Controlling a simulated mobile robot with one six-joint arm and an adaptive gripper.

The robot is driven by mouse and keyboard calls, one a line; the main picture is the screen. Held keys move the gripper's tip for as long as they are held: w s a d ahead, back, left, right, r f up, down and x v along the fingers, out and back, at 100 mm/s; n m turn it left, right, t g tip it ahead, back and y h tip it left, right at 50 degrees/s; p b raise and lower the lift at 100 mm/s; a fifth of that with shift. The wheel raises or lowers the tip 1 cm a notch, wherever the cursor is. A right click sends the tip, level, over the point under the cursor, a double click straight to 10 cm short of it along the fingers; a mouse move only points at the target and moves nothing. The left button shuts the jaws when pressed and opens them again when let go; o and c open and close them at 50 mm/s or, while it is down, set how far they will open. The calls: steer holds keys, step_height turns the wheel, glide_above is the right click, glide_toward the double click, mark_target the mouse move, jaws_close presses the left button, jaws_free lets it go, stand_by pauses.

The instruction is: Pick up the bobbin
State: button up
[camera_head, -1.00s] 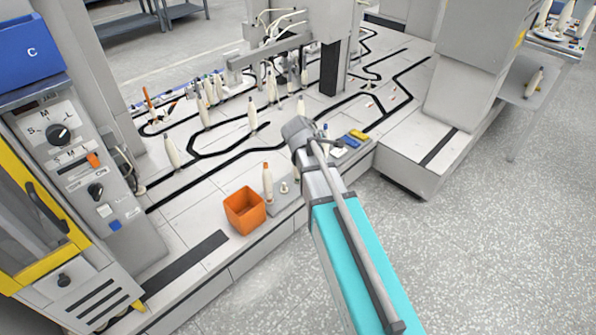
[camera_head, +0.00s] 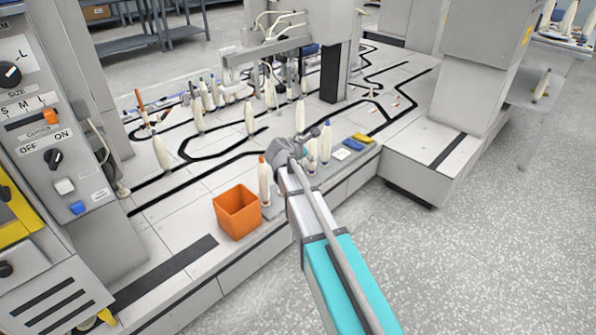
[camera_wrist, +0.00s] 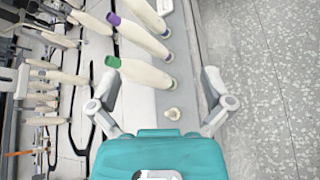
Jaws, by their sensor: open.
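Cream bobbins stand on a grey strip at the platform's front edge. In the head view, bobbins (camera_head: 325,143) show beside my gripper (camera_head: 316,135), partly hidden by the wrist. An orange-tipped bobbin (camera_head: 264,182) stands left of my arm.
An orange bin (camera_head: 237,212) stands left of the orange-tipped bobbin. A small empty peg (camera_wrist: 173,113) is on the strip near my gripper. Yellow and blue blocks (camera_head: 361,138) lie to the right. Several bobbins stand farther back among black tracks. The floor at right is clear.

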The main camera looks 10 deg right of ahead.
steer(key=w+a+f+n+t+b, duration=0.2)
steer(key=w+f+n+b, duration=0.2)
steer(key=f+b, duration=0.2)
steer(key=w+a+f+n+t+b, duration=0.2)
steer(key=w+a+f+n+b, duration=0.1)
steer(key=b, duration=0.6)
step_height(320, 180, down, 3)
steer(key=shift+w+a+r+n, duration=0.1)
steer(key=shift+w+a+n, duration=0.25)
steer(key=shift+w+n, duration=0.4)
steer(key=shift+x, duration=1.1)
steer(key=shift+d, duration=0.15)
steer(key=shift+b+x, duration=0.8)
steer(key=shift+x, duration=1.7)
steer(key=shift+s+d, duration=0.15)
steer(key=shift+d, duration=0.05)
